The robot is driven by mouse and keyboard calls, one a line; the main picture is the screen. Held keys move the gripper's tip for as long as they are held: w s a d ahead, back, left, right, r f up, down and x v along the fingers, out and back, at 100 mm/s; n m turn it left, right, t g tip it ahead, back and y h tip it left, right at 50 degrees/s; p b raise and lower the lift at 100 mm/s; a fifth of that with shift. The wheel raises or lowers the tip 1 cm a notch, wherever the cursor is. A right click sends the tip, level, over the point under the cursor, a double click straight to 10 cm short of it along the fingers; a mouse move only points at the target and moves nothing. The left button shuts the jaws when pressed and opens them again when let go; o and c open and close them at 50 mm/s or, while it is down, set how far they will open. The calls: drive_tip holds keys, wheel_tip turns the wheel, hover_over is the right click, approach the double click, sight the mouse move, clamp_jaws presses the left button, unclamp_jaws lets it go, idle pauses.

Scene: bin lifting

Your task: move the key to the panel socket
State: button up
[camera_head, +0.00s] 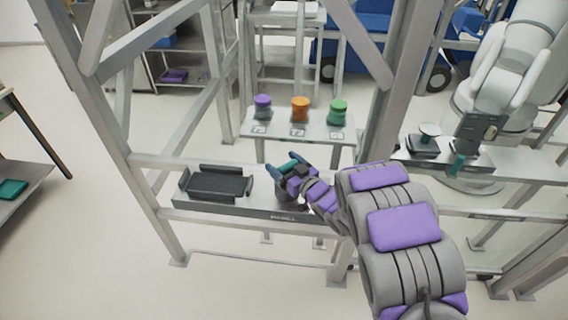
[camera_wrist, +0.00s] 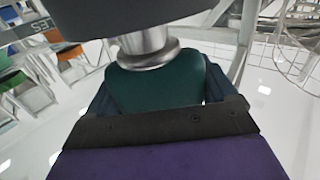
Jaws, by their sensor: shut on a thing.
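My gripper (camera_head: 284,166) is at the end of my purple and grey arm, above the right end of a grey bench inside the metal frame. It is shut on a dark teal piece (camera_wrist: 158,85), which looks like the key and sits between the blue fingers in the wrist view. A round metal stem with a flange (camera_wrist: 147,50) meets the top of this piece; I cannot tell whether it belongs to it. In the head view the held piece is too small to make out clearly. I cannot pick out a panel socket in either view.
A black tray (camera_head: 218,185) lies on the bench left of my gripper. Jars with purple (camera_head: 262,101), orange (camera_head: 300,103) and green (camera_head: 338,107) lids stand on a table behind. Metal frame posts (camera_head: 398,90) stand close by. A white robot arm (camera_head: 512,75) is at right.

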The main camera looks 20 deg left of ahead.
drive_tip(key=shift+f, duration=0.55)
idle(0.4)
drive_tip(key=o, duration=1)
drive_tip(key=shift+s+f, duration=0.1)
drive_tip(key=shift+a+r+p, duration=0.1)
drive_tip(key=shift+r+p, duration=0.4)
drive_tip(key=shift+r, duration=0.3)
wheel_tip(320, 180, up, 8)
drive_tip(key=p, duration=0.4)
drive_tip(key=shift+f+p, duration=0.15)
drive_tip(key=shift+p, duration=0.25)
